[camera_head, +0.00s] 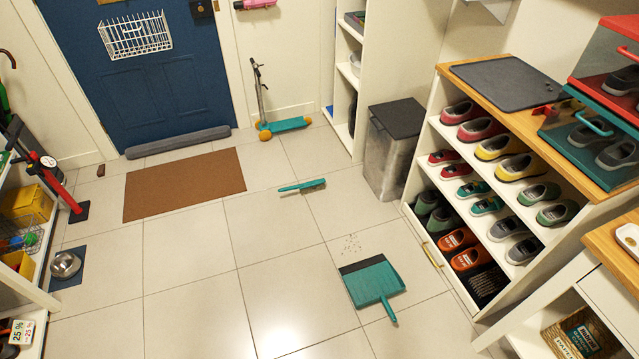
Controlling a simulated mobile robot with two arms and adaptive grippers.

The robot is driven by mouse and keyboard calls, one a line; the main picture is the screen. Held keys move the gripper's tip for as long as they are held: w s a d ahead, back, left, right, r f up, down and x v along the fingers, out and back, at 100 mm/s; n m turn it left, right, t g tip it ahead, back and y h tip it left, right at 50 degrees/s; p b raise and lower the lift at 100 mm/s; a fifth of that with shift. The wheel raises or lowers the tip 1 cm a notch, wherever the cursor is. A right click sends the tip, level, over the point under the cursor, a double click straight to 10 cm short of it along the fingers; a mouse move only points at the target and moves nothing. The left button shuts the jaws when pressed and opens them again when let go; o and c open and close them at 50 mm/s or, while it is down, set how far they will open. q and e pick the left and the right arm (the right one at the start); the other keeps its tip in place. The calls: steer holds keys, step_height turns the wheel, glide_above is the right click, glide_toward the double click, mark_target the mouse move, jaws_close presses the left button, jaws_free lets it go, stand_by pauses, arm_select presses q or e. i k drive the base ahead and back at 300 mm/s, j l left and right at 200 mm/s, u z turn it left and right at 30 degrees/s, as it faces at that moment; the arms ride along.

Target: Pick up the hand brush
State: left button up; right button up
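A teal hand brush (301,186) lies on the tiled floor near the middle of the head view, to the right of the brown doormat. Its bristles are at its right end and its handle points left. A teal dustpan (373,281) with a dark front edge lies on the floor nearer to me and to the right. Neither of my grippers shows in this view.
A shoe rack (425,160) full of shoes stands on the right, with a grey bin (391,155) behind it. A brown doormat (185,184), a blue door (140,75) and a scooter (284,125) are at the back. The middle floor is mostly clear.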

mark_target(313, 182)
steer(key=i+j+z, duration=0.2)
steer(key=z, duration=0.25)
steer(key=i+j+z, duration=0.5)
steer(key=j, duration=0.25)
steer(key=i+j, duration=0.3)
steer(key=i+j+z, duration=0.15)
steer(key=j, duration=0.25)
steer(key=i+j, duration=0.2)
steer(key=j, duration=0.2)
steer(key=i+j+z, duration=0.15)
steer(key=j, duration=0.2)
steer(key=i+j+z, duration=0.1)
steer(key=j, duration=0.3)
steer(key=i, duration=0.05)
